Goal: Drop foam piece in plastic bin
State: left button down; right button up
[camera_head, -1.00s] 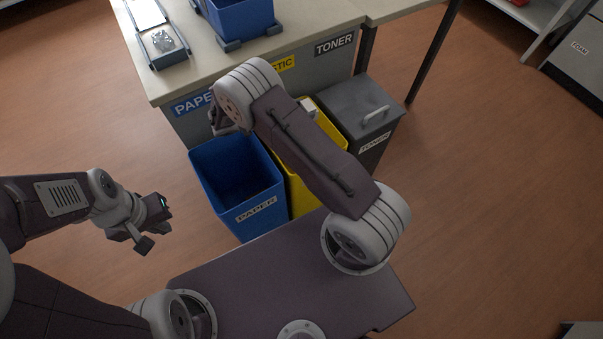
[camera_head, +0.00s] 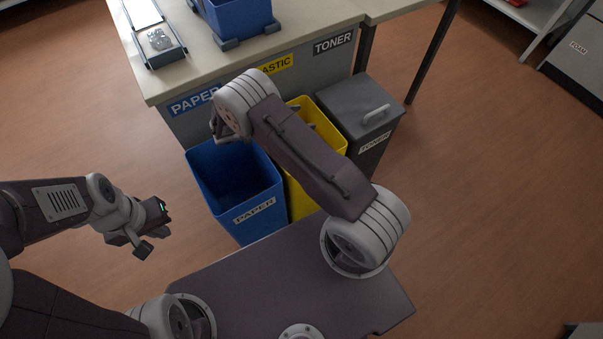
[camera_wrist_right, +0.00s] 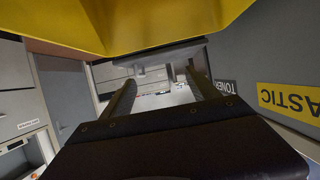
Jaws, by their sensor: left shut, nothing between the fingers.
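The yellow plastic bin (camera_head: 330,137) stands between the blue paper bin and the grey toner bin, with its inside largely hidden by my right arm. Its yellow wall also fills the top of the right wrist view (camera_wrist_right: 130,25). My right gripper (camera_wrist_right: 163,92) is open, its two fingers apart with nothing between them. In the head view, part of my right gripper (camera_head: 303,118) shows at the yellow bin's opening beyond the arm. No foam piece is visible now. My left gripper (camera_head: 153,230) is shut and empty, left of the paper bin.
The blue paper bin (camera_head: 213,180) stands left, and the lidded grey toner bin (camera_head: 350,100) right. The table (camera_head: 320,12) behind carries labels on its front panel, a blue container (camera_head: 240,15) and a tray (camera_head: 160,50).

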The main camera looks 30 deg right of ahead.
jog(key=v, duration=0.9)
dwell(0.3)
